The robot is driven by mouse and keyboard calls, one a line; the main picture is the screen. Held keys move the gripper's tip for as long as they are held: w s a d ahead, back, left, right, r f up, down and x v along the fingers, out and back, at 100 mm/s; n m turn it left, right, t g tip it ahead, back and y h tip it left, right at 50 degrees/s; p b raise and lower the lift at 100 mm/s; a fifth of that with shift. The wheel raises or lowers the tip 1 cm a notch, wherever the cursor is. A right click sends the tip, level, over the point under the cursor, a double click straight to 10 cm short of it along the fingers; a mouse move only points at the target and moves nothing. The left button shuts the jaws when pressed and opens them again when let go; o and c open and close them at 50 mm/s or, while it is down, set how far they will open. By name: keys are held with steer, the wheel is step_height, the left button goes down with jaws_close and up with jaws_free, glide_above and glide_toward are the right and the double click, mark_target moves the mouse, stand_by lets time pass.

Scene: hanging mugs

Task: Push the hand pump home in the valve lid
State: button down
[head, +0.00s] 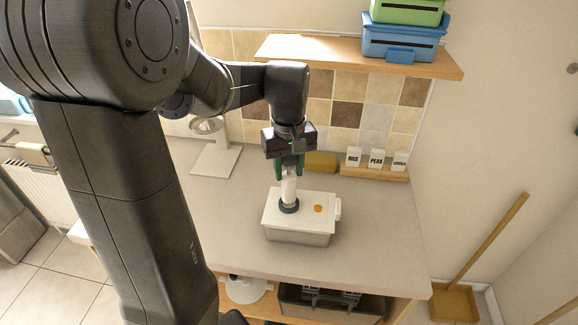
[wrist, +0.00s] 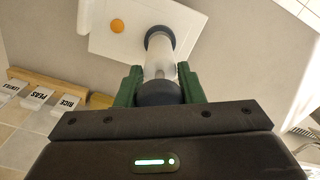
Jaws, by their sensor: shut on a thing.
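The hand pump (head: 289,188) is a pale upright cylinder with a dark collar at its lower end. It stands over the left part of the white valve lid (head: 302,202), which covers a box on the counter. In the wrist view the pump (wrist: 160,62) runs from my fingers to its dark collar at the lid (wrist: 110,40). My gripper (head: 289,165), with green fingers, is shut on the pump's upper end; it also shows in the wrist view (wrist: 158,88). The collar meets the lid, but I cannot tell how deep the pump sits. An orange dot (head: 318,209) is on the lid.
A yellow block (head: 321,162) and a small rack with white labelled boxes (head: 377,160) stand behind the lid. A white stand (head: 215,160) is at the back left. A wooden shelf (head: 345,55) with blue and green boxes is above. The counter (head: 385,235) is clear on the right.

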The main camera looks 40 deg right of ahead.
steer(key=shift+f+b, duration=1)
steer(key=shift+f, duration=0.35)
steer(key=c, duration=0.9)
jaws_free()
steer(key=shift+r, duration=0.15)
step_height(320, 180, up, 14)
steer(key=shift+f+b, duration=0.2)
steer(key=shift+b, duration=0.2)
steer(key=shift+f, duration=0.15)
step_height(320, 180, down, 13)
steer(key=shift+f+p, duration=0.15)
steer(key=shift+p, duration=0.35)
steer(key=shift+r+p, duration=0.3)
steer(key=shift+r, duration=0.05)
